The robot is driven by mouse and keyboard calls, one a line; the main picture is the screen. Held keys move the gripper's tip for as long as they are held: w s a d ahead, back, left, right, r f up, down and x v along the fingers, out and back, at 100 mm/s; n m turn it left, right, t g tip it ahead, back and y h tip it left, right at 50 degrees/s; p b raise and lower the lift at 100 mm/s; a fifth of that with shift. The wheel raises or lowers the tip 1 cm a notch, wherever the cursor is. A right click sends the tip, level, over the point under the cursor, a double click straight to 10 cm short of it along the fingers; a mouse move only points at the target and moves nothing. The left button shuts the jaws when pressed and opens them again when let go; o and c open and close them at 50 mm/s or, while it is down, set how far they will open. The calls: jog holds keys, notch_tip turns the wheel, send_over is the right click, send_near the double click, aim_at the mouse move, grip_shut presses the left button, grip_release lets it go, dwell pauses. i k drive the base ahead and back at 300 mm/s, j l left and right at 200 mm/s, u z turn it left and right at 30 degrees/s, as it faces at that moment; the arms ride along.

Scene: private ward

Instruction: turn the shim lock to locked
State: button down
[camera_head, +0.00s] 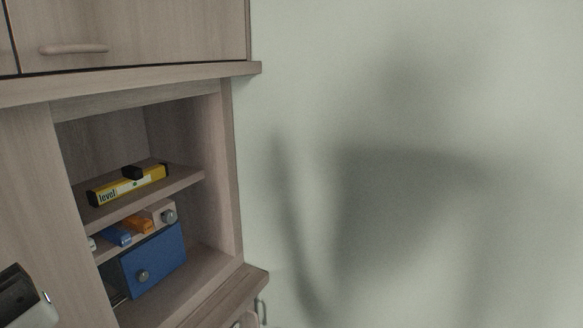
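I cannot tell for sure which part is the shim lock. A round grey knob (168,216) sits on the face of a small pale block on the middle shelf of the cabinet. Another round grey knob (143,276) sits on the front of a blue box (165,258) below it. The lock's setting cannot be read at this size. A black and white part of my arm or gripper (22,298) shows at the lower left edge, left of the cabinet opening and apart from both knobs. Its fingertips cannot be made out.
A yellow level (130,184) with a black piece lies on the upper shelf (185,185). Blue (118,235) and orange (138,225) items lie on the middle shelf. The cabinet's right side panel (228,170) edges the opening. A bare pale wall (450,120) fills the right.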

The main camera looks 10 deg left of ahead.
aim_at(169, 216)
jog(key=i+l, duration=0.25)
jog(key=i+l+u, duration=0.15)
jog(key=l+u, duration=0.15)
jog(key=i+l+u, duration=0.15)
jog(key=l+u, duration=0.2)
jog(key=u, duration=1.1)
